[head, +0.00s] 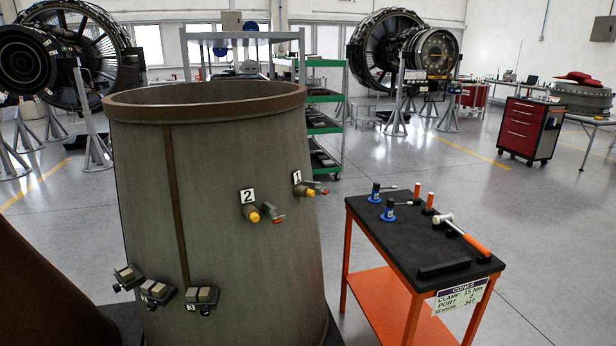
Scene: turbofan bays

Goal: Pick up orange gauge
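Two small upright orange pieces stand near the far right edge of a black-topped cart: one orange piece (417,190) farther back, and another orange piece (430,201) just in front of it. They are too small to tell which is the orange gauge. A hammer (468,238) with an orange handle and pale head lies in front of them, head toward the left. Two blue-based tools with dark tops stand at the left of the cart top: the rear blue tool (375,194) and the front blue tool (389,211). Neither of my grippers is in view.
The cart top (405,240) also holds a black bar (443,268); a sign (460,297) hangs at its front. A large grey-brown cone (240,240) with ports labelled 1 and 2 stands left of the cart. Floor right of the cart is clear.

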